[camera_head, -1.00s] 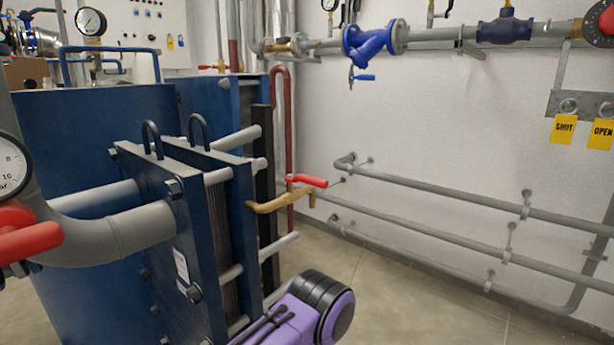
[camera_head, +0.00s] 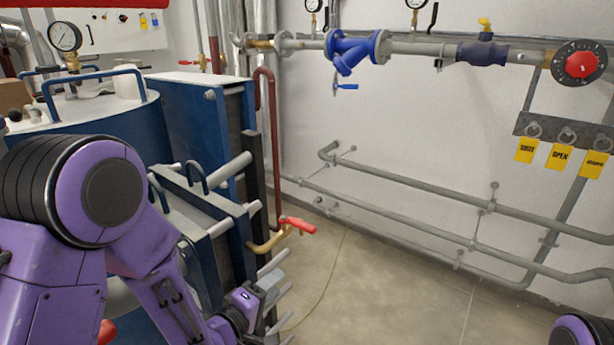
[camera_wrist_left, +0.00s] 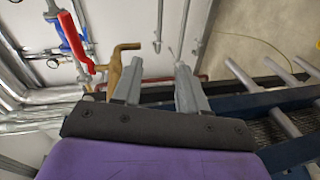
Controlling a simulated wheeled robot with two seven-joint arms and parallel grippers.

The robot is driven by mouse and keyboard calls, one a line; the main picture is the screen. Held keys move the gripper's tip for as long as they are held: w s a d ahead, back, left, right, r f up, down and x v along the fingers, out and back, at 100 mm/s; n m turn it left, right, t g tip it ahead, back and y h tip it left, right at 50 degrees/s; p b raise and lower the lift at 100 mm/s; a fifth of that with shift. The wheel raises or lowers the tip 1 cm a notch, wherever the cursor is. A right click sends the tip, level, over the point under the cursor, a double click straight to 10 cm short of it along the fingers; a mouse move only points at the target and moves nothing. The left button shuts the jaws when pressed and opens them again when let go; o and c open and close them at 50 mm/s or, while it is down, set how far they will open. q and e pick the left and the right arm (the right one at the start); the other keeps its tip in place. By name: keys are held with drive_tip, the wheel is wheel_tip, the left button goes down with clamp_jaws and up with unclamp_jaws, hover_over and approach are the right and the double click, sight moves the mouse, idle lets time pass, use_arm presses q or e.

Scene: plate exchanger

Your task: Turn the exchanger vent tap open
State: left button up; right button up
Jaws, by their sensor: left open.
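The vent tap has a red lever (camera_head: 298,224) on a brass pipe (camera_head: 262,246) that comes out of the blue plate exchanger (camera_head: 200,232). In the left wrist view the red lever (camera_wrist_left: 77,43) and the brass pipe (camera_wrist_left: 122,66) lie just beyond the fingers, to the left. My left gripper (camera_wrist_left: 158,80) is open, with nothing between its two grey fingers. It is apart from the lever. In the head view my left wrist is low, below the tap, and the fingers are hard to tell from the exchanger's grey rods. My right gripper is out of view.
Grey rods and pipes stick out of the exchanger close to my left gripper. A blue tank (camera_head: 100,118) stands behind my left arm. Wall pipes carry a blue strainer (camera_head: 350,50) and a red dial (camera_head: 580,65). Yellow tags (camera_head: 560,157) hang at right. The floor right of the tap is clear.

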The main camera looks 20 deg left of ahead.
sight(302, 229)
use_arm(q)
wheel_tip(302, 229, up, 11)
drive_tip(key=w+d+t+h+p, duration=0.2)
drive_tip(key=shift+n, duration=0.3)
drive_tip(key=x, duration=0.3)
drive_tip(key=p+x, duration=0.1)
drive_tip(key=x, duration=0.5)
drive_tip(key=shift+w+d+f+p, duration=0.3)
drive_tip(key=shift+p, duration=0.1)
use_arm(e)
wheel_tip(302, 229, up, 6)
use_arm(q)
clamp_jaws()
